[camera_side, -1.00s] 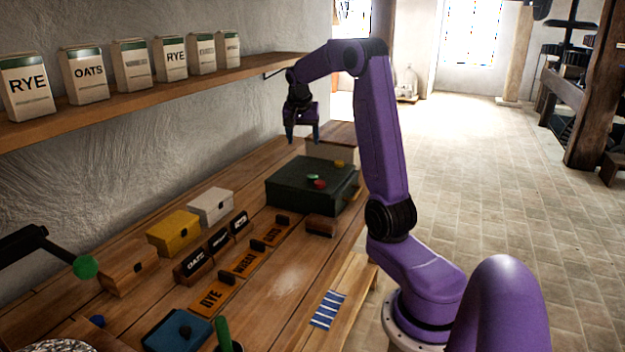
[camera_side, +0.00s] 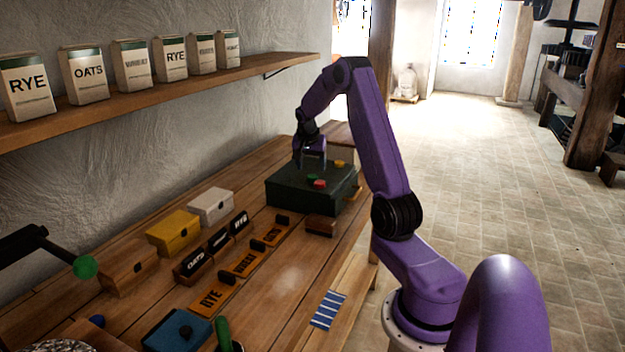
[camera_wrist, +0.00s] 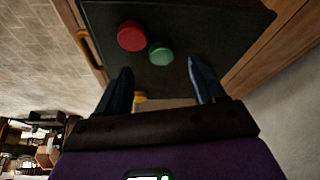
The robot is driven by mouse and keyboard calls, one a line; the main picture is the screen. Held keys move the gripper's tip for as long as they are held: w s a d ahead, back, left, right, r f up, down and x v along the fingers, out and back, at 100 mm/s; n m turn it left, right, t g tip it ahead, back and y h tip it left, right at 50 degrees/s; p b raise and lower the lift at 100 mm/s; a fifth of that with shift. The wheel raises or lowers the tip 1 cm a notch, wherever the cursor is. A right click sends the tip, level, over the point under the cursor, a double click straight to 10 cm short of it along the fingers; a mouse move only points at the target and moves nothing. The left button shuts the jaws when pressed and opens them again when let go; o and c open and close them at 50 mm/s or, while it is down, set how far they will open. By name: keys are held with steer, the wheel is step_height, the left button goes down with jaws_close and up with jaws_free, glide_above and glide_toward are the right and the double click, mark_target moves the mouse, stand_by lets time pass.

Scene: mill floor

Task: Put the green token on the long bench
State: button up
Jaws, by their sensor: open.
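The green token (camera_side: 312,176) lies on top of a dark green box (camera_side: 290,196), beside a red token (camera_side: 320,184). My gripper (camera_side: 311,164) is low over the box top, just above the green token. In the wrist view the green token (camera_wrist: 161,54) shows just ahead of and between the two open fingers (camera_wrist: 160,68), with nothing held. The red token (camera_wrist: 131,36) is close on its left. A long wooden worktop (camera_side: 285,285) bears the box, and a lower wooden bench (camera_side: 357,275) runs along its right side; I cannot tell which is the long bench.
A yellow token (camera_side: 339,163) lies at the box's far edge. Yellow (camera_side: 174,234) and white (camera_side: 210,207) boxes and several labelled blocks crowd the worktop's left. A striped blue cloth (camera_side: 328,310) lies on the lower bench. A wall shelf (camera_side: 150,96) holds several bags.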

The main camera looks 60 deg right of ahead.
mark_target(312, 176)
steer(key=shift+d+x, duration=0.2)
steer(key=shift+x, duration=2.45)
steer(key=shift+w+r, duration=0.1)
steer(key=shift+c, duration=0.3)
steer(key=c, duration=1.1)
steer(key=shift+c, duration=0.2)
